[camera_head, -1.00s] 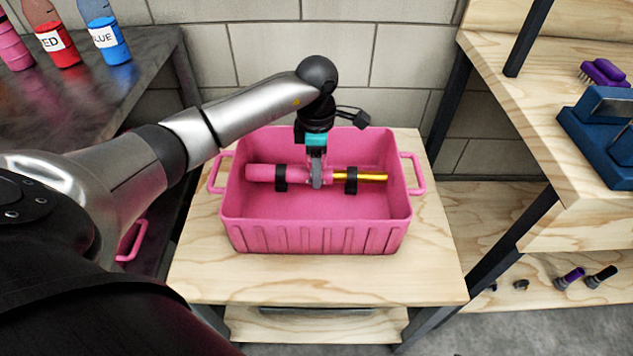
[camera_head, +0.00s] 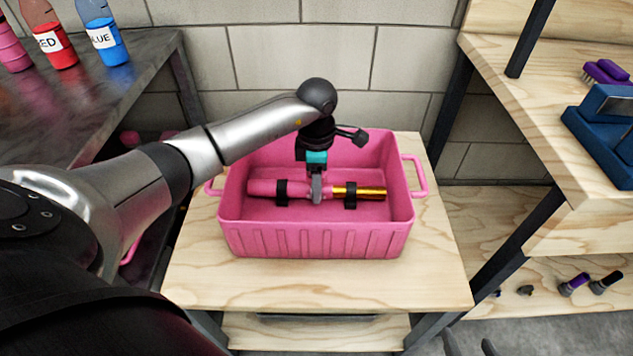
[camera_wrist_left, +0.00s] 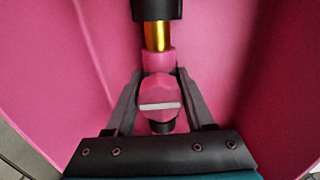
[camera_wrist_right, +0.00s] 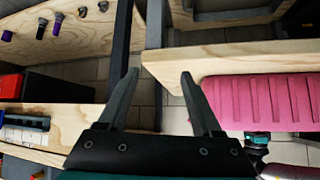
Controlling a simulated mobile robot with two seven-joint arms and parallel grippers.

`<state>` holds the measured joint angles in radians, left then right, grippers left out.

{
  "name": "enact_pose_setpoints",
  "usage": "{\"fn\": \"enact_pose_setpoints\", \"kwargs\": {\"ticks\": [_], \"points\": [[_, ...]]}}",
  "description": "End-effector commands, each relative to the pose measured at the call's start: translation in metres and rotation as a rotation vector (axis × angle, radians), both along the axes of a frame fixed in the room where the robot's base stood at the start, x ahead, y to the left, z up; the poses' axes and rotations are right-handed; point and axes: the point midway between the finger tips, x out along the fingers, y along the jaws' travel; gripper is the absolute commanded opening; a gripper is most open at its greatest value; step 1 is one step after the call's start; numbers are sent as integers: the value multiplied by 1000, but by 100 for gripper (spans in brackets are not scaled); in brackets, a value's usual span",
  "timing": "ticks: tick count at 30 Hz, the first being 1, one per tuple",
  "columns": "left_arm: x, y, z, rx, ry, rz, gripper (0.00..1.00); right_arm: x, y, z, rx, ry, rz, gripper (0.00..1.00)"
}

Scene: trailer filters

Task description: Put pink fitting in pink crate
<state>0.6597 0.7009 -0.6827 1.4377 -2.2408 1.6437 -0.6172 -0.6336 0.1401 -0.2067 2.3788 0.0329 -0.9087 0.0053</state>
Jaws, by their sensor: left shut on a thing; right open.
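The pink fitting (camera_head: 265,188) is a long pink rod with a gold section on its right and black bands. My left gripper (camera_head: 316,192) reaches down into the pink crate (camera_head: 315,240) and is shut on the fitting's middle. The fitting lies level, within the crate's walls, low near the floor; I cannot tell if it touches the floor. In the left wrist view the fitting (camera_wrist_left: 160,92) sits between the fingers, with pink crate walls around. My right gripper (camera_wrist_right: 160,76) is open and empty; its fingertips show at the head view's bottom edge.
The crate stands on a wooden table (camera_head: 310,285). A dark bench at left holds a red bottle (camera_head: 58,50) and a blue bottle (camera_head: 112,46). A wooden shelf unit at right holds a blue object (camera_head: 605,120) and a purple brush (camera_head: 605,72).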

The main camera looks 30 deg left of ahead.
Motion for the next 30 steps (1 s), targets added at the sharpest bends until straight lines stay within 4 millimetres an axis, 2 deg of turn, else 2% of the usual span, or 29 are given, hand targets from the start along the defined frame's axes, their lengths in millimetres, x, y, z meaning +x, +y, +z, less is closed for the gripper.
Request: {"fn": "enact_pose_setpoints", "kwargs": {"ticks": [1, 2, 9, 20, 30], "points": [[0, 0, -1, 1, -1, 1, 0, 0, 2, -2, 5, -7, 3, 66], [0, 0, -1, 0, 0, 1, 56, 0, 2, -1, 6, -8, 3, 66], [0, 0, -1, 0, 0, 1, 83, 0, 1, -1, 5, -7, 3, 66], [0, 0, 1, 1, 1, 1, 84, -1, 1, -1, 1, 2, 2, 66], [0, 1, 22, 1, -2, 0, 84, -15, -22, 3, -73, 153, -27, 66]]}}
